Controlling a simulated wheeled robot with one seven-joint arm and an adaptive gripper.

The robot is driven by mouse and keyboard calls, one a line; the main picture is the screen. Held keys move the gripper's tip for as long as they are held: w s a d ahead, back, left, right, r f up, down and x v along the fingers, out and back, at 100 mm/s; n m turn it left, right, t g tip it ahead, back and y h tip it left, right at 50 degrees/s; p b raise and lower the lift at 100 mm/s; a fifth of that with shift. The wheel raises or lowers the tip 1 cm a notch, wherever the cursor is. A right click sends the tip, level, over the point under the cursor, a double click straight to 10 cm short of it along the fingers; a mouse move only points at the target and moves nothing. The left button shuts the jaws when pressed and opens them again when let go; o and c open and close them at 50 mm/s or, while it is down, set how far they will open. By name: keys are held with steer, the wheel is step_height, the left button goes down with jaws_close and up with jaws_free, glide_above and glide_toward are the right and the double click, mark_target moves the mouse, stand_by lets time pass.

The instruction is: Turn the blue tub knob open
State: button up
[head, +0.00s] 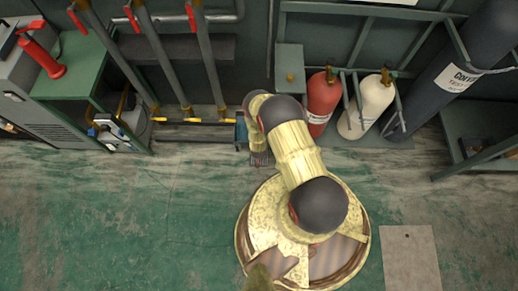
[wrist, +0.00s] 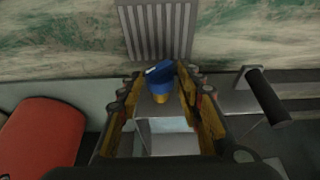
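In the wrist view, the blue knob (wrist: 161,76) has a blue cap with a pale mark and a yellow band below it. It stands over a grey surface (wrist: 145,103), between the fingertips of my gripper (wrist: 158,80). My gripper is open. The right finger is very near the knob and I cannot tell whether they touch; a gap shows on the left. In the head view, a small blue patch (head: 241,130), perhaps the tub, shows beside my arm. My arm hides the knob and gripper there.
A red cylinder (head: 322,103) and a cream cylinder (head: 372,104) stand right of my arm. A black handle (wrist: 268,96) is to the right of my gripper. A floor grate (wrist: 157,30) lies beyond the knob. Grey pipes (head: 165,60) rise at the left. The green floor (head: 130,220) is clear.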

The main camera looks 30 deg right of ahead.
steer(key=c, duration=0.8)
steer(key=shift+d, duration=0.1)
steer(key=shift+s+d+f+m+t+y, duration=0.1)
steer(key=shift+s+d+m+t+y, duration=0.1)
steer(key=shift+t+y, duration=0.4)
steer(key=shift+s+d+f+m+t+y, duration=0.1)
steer(key=shift+m+t+y, duration=0.15)
steer(key=shift+y, duration=0.55)
steer(key=shift+d+m+t+y, duration=0.1)
steer(key=shift+m+t+y, duration=0.15)
steer(key=shift+t+y, duration=1)
steer(key=shift+y, duration=0.25)
steer(key=o, duration=1.1)
steer(key=shift+c, duration=0.2)
steer(key=shift+o, duration=0.2)
